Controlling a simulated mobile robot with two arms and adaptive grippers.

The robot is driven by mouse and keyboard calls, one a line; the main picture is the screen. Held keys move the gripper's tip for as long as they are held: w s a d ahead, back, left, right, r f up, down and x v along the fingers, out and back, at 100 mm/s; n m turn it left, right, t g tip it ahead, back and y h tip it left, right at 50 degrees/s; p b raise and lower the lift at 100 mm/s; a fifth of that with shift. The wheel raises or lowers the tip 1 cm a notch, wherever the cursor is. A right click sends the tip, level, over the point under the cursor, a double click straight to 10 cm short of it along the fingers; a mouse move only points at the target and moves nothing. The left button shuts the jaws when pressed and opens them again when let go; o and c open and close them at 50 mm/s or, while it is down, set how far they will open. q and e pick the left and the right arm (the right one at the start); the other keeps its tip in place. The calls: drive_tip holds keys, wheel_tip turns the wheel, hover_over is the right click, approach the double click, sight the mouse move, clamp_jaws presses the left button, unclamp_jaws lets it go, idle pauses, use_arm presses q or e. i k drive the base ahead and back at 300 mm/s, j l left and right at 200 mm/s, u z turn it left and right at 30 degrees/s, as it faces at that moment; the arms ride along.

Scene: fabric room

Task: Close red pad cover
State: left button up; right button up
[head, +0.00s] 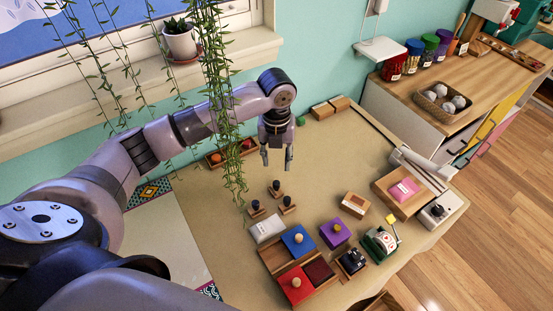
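The red pad cover (292,287), a bright red square with a pale round knob, lies at the near end of the work table in the head view. It is beside a dark red pad (319,271), whose top is uncovered. A blue cover (297,243) with a similar knob sits just behind, by a wooden tray (273,259). My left gripper (277,160) points down above the far part of the table, well behind the red cover. Its two fingers are apart with nothing between them. My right gripper is not in view.
Small dark-handled stamps (276,188), a white packet (267,228), a purple block (335,233) and a green device (379,243) stand around the pads. Hanging vines (215,80) cross in front of my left arm. The table's middle, right of the gripper, is clear.

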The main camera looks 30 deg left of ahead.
sight(296, 285)
drive_tip(key=k+l, duration=0.45)
drive_tip(key=k, duration=0.15)
drive_tip(key=k+l, duration=0.4)
drive_tip(key=k, duration=0.2)
drive_tip(key=k+l, duration=0.45)
drive_tip(key=k, duration=0.15)
